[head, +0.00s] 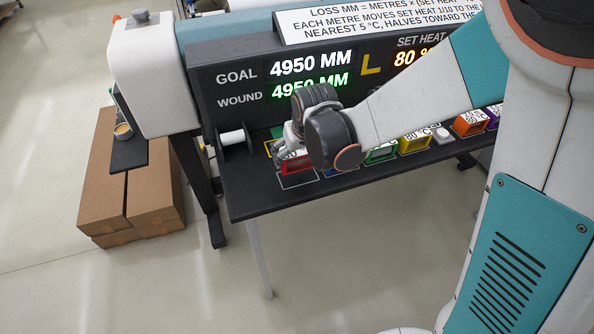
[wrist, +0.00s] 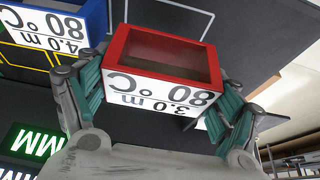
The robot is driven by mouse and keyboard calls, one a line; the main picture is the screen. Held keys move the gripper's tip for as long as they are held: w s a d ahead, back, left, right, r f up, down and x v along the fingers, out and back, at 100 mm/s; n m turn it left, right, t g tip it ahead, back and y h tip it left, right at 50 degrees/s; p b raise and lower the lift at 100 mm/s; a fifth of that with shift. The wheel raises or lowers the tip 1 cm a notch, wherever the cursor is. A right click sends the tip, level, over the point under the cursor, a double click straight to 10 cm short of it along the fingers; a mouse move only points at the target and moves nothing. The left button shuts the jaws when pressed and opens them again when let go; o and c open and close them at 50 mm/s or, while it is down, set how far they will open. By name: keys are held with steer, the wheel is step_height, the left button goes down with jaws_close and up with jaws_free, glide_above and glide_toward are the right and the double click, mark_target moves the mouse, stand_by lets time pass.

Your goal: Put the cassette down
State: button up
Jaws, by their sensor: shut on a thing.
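The red cassette is an open-topped box with a white label reading 3.0 m and 80 °C, upside down in the wrist view (wrist: 122,55). My gripper (wrist: 160,98) is shut on it, with one teal-padded finger on each side. In the head view the cassette (head: 297,164) shows partly behind my gripper (head: 288,150), over the dark table near its left end. A white outlined rectangle (head: 298,181) lies on the table just in front of it. I cannot tell whether the cassette touches the table.
A blue cassette (wrist: 92,14) labelled 4.0 m, 80 °C stands beside the red one. Green (head: 381,155), yellow (head: 414,143), orange (head: 468,126) and purple cassettes line the table to the right. A white spool (head: 232,138) is at the left. The display panel (head: 232,100) rises behind.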

mark_target(298, 165)
steer(key=shift+f+b, duration=1.6)
steer(key=shift+f, duration=0.95)
steer(key=shift+f, duration=0.15)
steer(key=o, duration=1.2)
steer(key=shift+r, duration=0.3)
steer(key=p+v, duration=0.8)
steer(key=v, duration=0.3)
steer(key=shift+s+d+r, duration=0.1)
steer(key=shift+s+r, duration=0.15)
steer(key=shift+r, duration=0.1)
